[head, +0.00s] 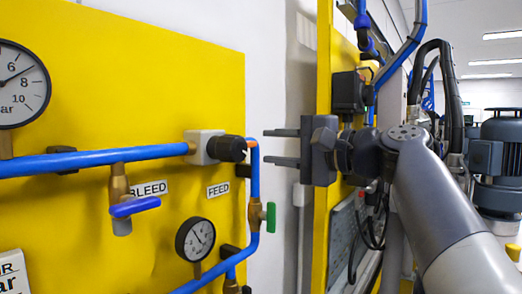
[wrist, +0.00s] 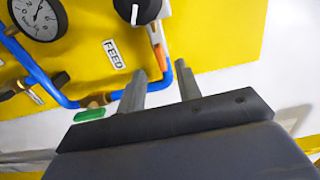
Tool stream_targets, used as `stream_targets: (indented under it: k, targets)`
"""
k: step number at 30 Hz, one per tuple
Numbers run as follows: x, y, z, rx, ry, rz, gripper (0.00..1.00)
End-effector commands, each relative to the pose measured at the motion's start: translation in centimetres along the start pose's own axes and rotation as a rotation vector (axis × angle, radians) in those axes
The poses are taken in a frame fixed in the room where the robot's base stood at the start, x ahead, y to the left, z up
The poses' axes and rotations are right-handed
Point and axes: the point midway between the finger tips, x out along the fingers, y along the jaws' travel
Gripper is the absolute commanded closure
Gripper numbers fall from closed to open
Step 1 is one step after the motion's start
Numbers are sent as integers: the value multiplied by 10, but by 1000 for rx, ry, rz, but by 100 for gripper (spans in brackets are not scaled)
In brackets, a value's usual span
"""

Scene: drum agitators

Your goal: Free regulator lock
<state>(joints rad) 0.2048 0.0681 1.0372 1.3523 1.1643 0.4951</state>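The regulator is a pale grey block (head: 203,147) with a black knob (head: 231,149) on its right side, set in the blue pipe on the yellow panel. The knob also shows at the top edge of the wrist view (wrist: 138,9), partly cut off, with a white mark on it.
A blue vertical pipe (head: 255,185) with a green valve handle (head: 270,217) runs near the fingers. A BLEED valve with a blue handle (head: 135,206), a small gauge (head: 195,239) and a large gauge (head: 20,85) are on the panel. White wall shows right of the panel.

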Motion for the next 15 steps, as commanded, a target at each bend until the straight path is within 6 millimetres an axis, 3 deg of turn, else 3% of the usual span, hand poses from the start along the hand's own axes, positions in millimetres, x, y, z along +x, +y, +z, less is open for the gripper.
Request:
stream_targets:
  k: [6, 15]
  targets:
    - [-38, 2, 0, 0, 4, 0, 67]
    - [-60, 1, 0, 1, -1, 1, 67]
